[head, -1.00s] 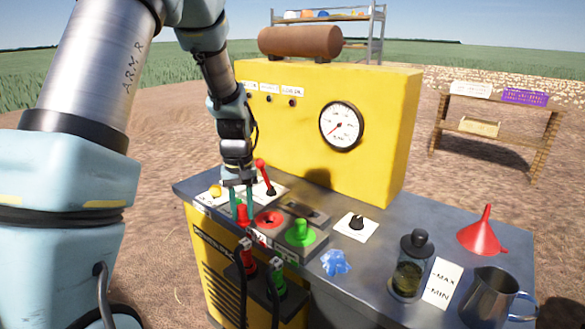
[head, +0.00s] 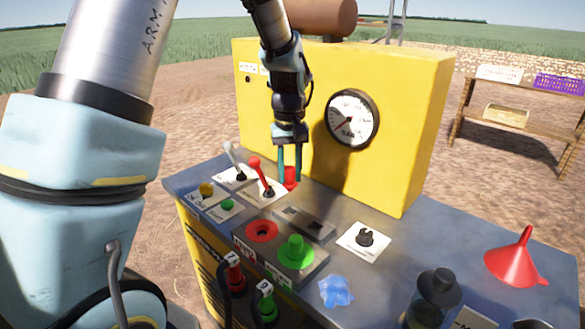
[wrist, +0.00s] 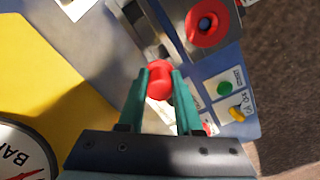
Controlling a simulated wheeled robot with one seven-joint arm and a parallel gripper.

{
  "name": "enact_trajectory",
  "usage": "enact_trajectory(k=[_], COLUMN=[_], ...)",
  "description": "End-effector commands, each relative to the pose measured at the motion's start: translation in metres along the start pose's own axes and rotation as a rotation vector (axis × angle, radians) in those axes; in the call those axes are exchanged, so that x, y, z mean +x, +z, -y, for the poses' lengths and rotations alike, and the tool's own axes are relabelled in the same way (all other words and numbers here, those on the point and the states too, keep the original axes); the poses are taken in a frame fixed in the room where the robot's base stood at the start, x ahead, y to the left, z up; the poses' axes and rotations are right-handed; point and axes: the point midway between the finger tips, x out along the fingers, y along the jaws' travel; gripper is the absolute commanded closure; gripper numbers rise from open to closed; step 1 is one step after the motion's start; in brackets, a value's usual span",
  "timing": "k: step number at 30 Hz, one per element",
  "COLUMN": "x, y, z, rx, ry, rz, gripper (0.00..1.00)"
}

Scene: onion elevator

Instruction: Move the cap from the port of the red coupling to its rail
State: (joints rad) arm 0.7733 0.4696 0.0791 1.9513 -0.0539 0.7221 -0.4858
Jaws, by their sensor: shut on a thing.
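My gripper (head: 289,178) is shut on the red cap (head: 291,175) and holds it up behind the coupling block, near the red lever. The wrist view shows the cap (wrist: 160,80) between the two green fingertips. The red coupling's port (head: 262,230) is uncovered, a red ring with a dark centre; in the wrist view the port (wrist: 208,26) is at the top right. The rail (head: 304,222), a dark slotted strip with empty slots, lies behind the ports. The cap is apart from both, to the left of and beyond the rail in the head view.
A green cap (head: 296,252) sits on the neighbouring green coupling. A red lever (head: 260,175) and a white lever (head: 233,160) stand left of my gripper. The yellow housing with a gauge (head: 352,119) rises behind. A blue rag (head: 336,290) lies in front.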

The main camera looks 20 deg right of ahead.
Motion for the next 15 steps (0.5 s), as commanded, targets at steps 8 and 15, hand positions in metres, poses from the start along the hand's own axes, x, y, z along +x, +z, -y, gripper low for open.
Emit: enact_trajectory(k=[8, 15], x=[0.022, 0.045], y=[0.0, 0.001], z=[0.0, 0.0], rx=[0.0, 0.0], ry=[0.0, -0.001], rz=[0.001, 0.001], gripper=[1.0, 1.0])
